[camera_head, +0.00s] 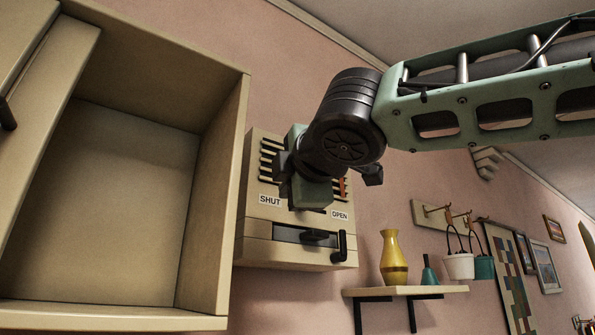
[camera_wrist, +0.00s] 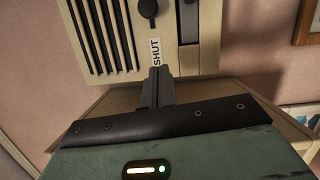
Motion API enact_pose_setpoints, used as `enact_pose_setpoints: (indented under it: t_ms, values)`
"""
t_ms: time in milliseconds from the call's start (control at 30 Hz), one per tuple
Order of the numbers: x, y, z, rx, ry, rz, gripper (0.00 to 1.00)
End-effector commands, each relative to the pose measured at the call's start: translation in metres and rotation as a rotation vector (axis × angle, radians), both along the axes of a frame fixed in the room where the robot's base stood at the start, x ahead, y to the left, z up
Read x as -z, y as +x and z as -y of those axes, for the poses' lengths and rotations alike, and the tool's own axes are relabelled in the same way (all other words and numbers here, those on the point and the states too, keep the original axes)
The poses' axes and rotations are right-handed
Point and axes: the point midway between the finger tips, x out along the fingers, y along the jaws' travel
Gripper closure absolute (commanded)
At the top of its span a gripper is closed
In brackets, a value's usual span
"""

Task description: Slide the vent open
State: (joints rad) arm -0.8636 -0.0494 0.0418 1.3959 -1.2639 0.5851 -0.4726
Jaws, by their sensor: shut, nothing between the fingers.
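The vent is a cream box (camera_head: 262,225) on the pink wall, with dark slats, a SHUT label (camera_head: 269,200) at left and an OPEN label (camera_head: 340,216) at right. In the wrist view the vent's slats (camera_wrist: 103,38) and SHUT label (camera_wrist: 155,53) show at the top. A black knob (camera_wrist: 148,8) on a short stem stands just past that label. My gripper (camera_wrist: 160,74) is shut and empty, its tips close to the SHUT label and apart from the knob. In the head view my gripper and wrist hide the middle of the vent.
Below the slats is a dark slot with a black handle (camera_head: 318,237), and a black lever (camera_head: 341,246) beside it. An open cream cabinet (camera_head: 216,220) stands close at left. At right, a shelf (camera_head: 405,291) holds a yellow vase (camera_head: 393,260) and a teal bottle (camera_head: 429,272).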

Motion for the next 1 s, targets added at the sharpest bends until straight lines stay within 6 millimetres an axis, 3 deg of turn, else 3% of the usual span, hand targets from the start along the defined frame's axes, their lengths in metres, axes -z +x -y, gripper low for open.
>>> enact_pose_setpoints:
  t_ms: [233,400,1000]
  values:
    - [-0.005,0.049,-0.018,0.002,-0.001,-0.002,1.0]
    - [-0.007,0.062,0.005,0.002,0.001,-0.001,1.0]
    - [-0.005,0.071,0.019,0.002,0.002,-0.001,1.0]
